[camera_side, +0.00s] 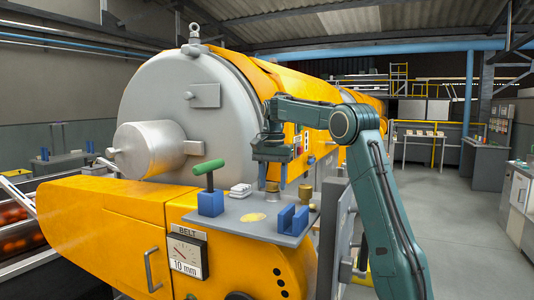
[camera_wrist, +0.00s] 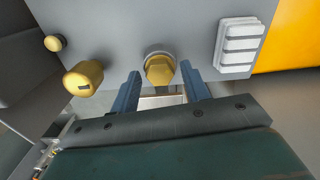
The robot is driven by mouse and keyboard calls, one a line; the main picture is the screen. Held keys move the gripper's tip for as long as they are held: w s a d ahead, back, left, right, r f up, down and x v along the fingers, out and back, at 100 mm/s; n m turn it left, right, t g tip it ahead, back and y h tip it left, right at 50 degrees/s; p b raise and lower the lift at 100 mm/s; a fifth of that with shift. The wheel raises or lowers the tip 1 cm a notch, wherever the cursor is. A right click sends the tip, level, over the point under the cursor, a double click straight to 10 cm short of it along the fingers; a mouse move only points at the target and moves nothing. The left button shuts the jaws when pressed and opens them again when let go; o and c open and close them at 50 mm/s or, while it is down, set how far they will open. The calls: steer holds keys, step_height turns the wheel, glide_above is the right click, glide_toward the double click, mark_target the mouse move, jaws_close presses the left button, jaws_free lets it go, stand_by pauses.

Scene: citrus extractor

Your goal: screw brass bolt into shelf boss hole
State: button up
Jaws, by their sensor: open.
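The brass bolt (camera_wrist: 160,69) shows its hexagonal head in the wrist view, just beyond and between my fingertips. A round grey rim, apparently the boss (camera_wrist: 156,51), shows behind the head. In the side view the bolt (camera_side: 272,186) stands upright on the grey shelf (camera_side: 232,225), below my gripper (camera_side: 269,170). My gripper, seen in the wrist view (camera_wrist: 159,82), is open, one blue finger on each side of the head, with gaps to both. The thread and the hole are hidden, so I cannot tell how deep the bolt sits.
A larger brass cylinder (camera_wrist: 83,78) and a small brass knob (camera_wrist: 54,43) stand left in the wrist view. A white ribbed block (camera_wrist: 239,45) is at right. The shelf also holds a green T-handle (camera_side: 208,167) in a blue block and a blue slotted holder (camera_side: 293,219).

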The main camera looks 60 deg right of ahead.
steer(key=shift+n, duration=0.6)
steer(key=shift+n, duration=0.9)
steer(key=shift+n, duration=0.8)
steer(key=c, duration=0.7)
steer(key=shift+m, duration=0.9)
